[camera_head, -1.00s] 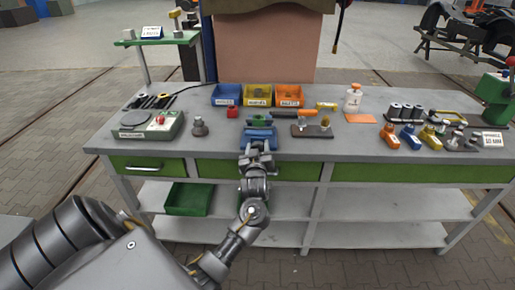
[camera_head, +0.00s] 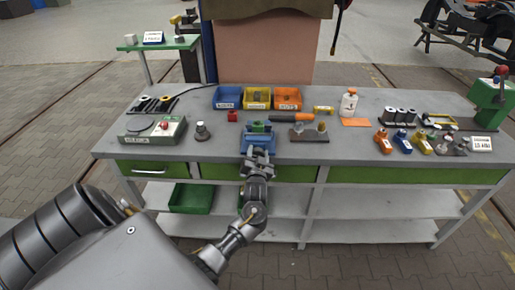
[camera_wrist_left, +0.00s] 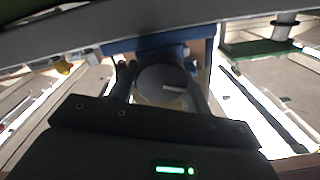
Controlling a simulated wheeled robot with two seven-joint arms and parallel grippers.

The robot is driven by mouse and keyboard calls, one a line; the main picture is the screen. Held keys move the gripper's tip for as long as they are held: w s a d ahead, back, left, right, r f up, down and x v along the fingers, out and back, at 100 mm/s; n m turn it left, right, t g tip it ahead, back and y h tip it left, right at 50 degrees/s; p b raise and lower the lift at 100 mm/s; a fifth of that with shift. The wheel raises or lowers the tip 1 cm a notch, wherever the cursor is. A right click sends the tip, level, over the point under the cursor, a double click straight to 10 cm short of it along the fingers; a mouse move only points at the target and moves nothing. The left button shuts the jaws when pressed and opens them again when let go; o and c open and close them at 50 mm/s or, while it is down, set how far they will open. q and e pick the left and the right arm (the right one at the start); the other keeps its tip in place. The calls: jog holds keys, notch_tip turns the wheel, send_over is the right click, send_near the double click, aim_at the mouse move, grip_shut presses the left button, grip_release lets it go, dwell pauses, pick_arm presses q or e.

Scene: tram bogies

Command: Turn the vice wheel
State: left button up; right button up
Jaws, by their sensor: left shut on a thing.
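The blue vice (camera_head: 258,141) stands at the front edge of the bench, with a green piece (camera_head: 259,127) at its top. My left gripper (camera_head: 258,160) is at the vice's front, over the bench edge. In the left wrist view the vice wheel (camera_wrist_left: 160,84) is a dark round disc with a white mark pointing right. The fingers of my left gripper (camera_wrist_left: 162,90) stand on either side of the wheel and are shut on it. The blue vice body (camera_wrist_left: 150,42) shows behind it. In the head view the gripper hides the wheel. My right gripper is not in view.
On the bench (camera_head: 220,155) a grey device (camera_head: 152,131) stands left. Blue, yellow and orange bins (camera_head: 288,99) stand behind the vice. Drawers and shelves lie below.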

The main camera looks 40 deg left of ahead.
pick_arm(q)
jog(key=shift+m+p, duration=1.35)
jog(key=shift+m, duration=0.75)
jog(key=shift+d+f, duration=0.1)
jog(key=o, duration=1)
jog(key=shift+s+d+f, duration=0.1)
jog(key=shift+s+d, duration=0.2)
jog(key=shift+b+v, duration=1.05)
jog(key=shift+v, duration=3.9)
